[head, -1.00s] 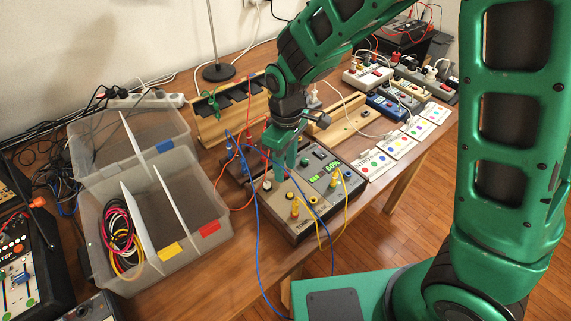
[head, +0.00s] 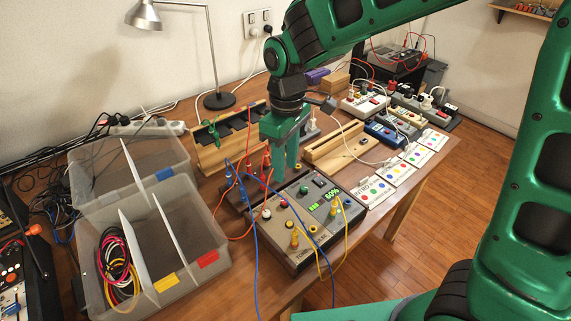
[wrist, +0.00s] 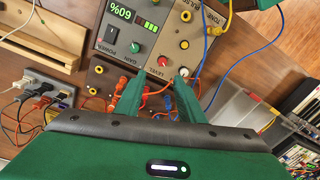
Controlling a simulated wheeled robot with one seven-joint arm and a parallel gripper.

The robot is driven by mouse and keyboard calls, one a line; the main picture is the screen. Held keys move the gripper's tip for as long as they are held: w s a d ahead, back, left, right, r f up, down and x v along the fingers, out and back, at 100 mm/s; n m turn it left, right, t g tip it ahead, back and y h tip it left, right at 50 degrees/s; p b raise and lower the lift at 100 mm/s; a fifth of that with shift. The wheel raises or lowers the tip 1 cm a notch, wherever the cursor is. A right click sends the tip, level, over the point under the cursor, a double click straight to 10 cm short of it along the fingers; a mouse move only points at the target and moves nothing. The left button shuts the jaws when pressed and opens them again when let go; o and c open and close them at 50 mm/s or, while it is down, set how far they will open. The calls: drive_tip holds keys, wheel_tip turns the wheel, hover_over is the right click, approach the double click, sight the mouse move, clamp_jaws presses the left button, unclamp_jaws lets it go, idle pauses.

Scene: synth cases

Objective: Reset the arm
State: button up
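My gripper (head: 284,178) hangs fingers-down from the green arm, above the grey instrument box (head: 318,243) with a green 60% display. In the wrist view the fingers of my gripper (wrist: 162,80) stand apart with nothing held between them. A red knob (wrist: 163,61) shows in the gap, and a white-topped button (wrist: 184,71) is close to the right fingertip. A green knob (wrist: 136,47) lies just past the left one. The fingertips look clear of the panel, but the exact height is hard to tell.
Blue, red and yellow leads run around the box. Clear divided bins (head: 195,262) stand left, a desk lamp (head: 219,101) and wooden rack (head: 207,157) behind. Power strips (head: 393,130) and labelled cards (head: 366,190) lie right. Bare tabletop shows at the front left of the box.

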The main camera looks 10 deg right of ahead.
drive_tip(key=s+d+r+m, duration=0.2)
drive_tip(key=d+m, duration=0.2)
drive_tip(key=d, duration=0.7)
drive_tip(key=s+d+r+m, duration=0.2)
drive_tip(key=d+m, duration=0.1)
drive_tip(key=d, duration=0.7)
drive_tip(key=s+d+m, duration=0.9)
drive_tip(key=s+d, duration=0.5)
drive_tip(key=s, duration=0.3)
drive_tip(key=shift+s+m, duration=0.25)
drive_tip(key=shift+m, duration=0.15)
drive_tip(key=shift+d+f, duration=0.1)
drive_tip(key=shift+w+f, duration=0.25)
drive_tip(key=shift+w, duration=0.4)
